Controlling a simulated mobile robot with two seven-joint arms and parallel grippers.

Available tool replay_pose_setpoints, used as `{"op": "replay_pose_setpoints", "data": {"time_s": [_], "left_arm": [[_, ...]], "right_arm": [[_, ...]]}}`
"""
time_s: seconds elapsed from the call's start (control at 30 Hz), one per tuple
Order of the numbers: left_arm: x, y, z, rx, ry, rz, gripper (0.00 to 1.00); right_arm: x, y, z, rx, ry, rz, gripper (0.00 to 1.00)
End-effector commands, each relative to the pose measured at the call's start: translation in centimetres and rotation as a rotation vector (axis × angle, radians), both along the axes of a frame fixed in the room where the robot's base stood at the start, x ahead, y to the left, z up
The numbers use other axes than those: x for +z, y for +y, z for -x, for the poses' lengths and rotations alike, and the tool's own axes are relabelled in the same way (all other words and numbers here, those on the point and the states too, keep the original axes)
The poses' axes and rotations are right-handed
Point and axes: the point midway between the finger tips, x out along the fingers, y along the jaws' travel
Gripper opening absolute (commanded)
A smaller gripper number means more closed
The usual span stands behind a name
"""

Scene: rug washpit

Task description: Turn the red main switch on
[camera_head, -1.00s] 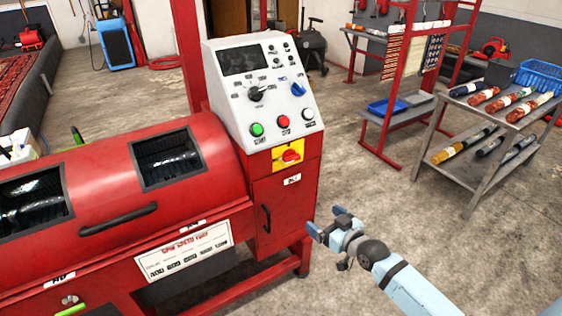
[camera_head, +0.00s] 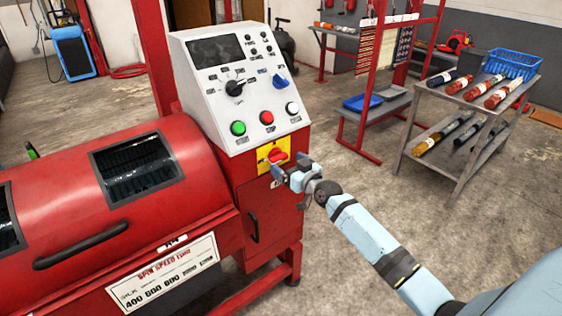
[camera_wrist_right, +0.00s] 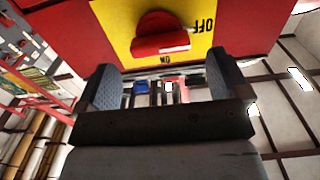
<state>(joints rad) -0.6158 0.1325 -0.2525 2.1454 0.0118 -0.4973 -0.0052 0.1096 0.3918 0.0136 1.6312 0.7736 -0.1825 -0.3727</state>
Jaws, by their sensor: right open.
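The red main switch (camera_head: 277,155) is a red rotary knob on a yellow plate (camera_head: 262,165) on the front of the red machine, below the sloped control panel. In the right wrist view the knob (camera_wrist_right: 160,36) lies crosswise, with one end toward the OFF mark. A smaller mark, seemingly ON, is at the plate's edge nearer my fingers. My right gripper (camera_head: 291,172) is open just in front of the plate, at its lower right in the head view. Its fingers (camera_wrist_right: 162,82) are spread either side of the knob's line, apparently not touching it. My left gripper is not in view.
The grey control panel (camera_head: 215,75) has a screen, a black dial, a blue knob and green, red and white buttons. A black door handle (camera_head: 253,228) is below the switch. A metal trolley (camera_head: 470,105) with rolls stands at right. Floor between is clear.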

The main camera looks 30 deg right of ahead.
Motion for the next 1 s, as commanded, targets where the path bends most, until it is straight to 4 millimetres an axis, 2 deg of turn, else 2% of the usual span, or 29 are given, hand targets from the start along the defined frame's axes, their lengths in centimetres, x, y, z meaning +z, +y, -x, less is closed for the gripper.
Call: {"op": "replay_pose_setpoints", "data": {"time_s": [0.1, 0.23, 0.6, 0.63, 0.67, 0.83, 1.0], "left_arm": [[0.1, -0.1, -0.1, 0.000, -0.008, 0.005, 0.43], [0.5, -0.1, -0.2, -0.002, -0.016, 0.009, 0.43], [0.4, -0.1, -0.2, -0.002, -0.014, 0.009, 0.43], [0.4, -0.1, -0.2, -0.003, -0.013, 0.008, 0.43], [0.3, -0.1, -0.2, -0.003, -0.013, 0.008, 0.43], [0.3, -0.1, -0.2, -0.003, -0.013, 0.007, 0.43], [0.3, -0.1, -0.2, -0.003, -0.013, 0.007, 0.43]], "right_arm": [[0.0, 0.2, -1.9, 0.000, -0.001, 0.001, 0.94], [0.0, 0.2, -3.2, 0.000, 0.000, 0.000, 0.94], [0.0, 0.3, -3.8, 0.001, 0.001, 0.002, 0.94], [0.0, 0.3, -3.8, 0.000, 0.001, 0.001, 0.91], [0.0, 0.3, -3.8, 0.000, 0.001, 0.001, 0.84], [0.0, 0.3, -3.8, 0.000, 0.001, 0.001, 0.45], [0.0, 0.3, -3.8, 0.000, 0.001, -0.002, 0.44]]}}
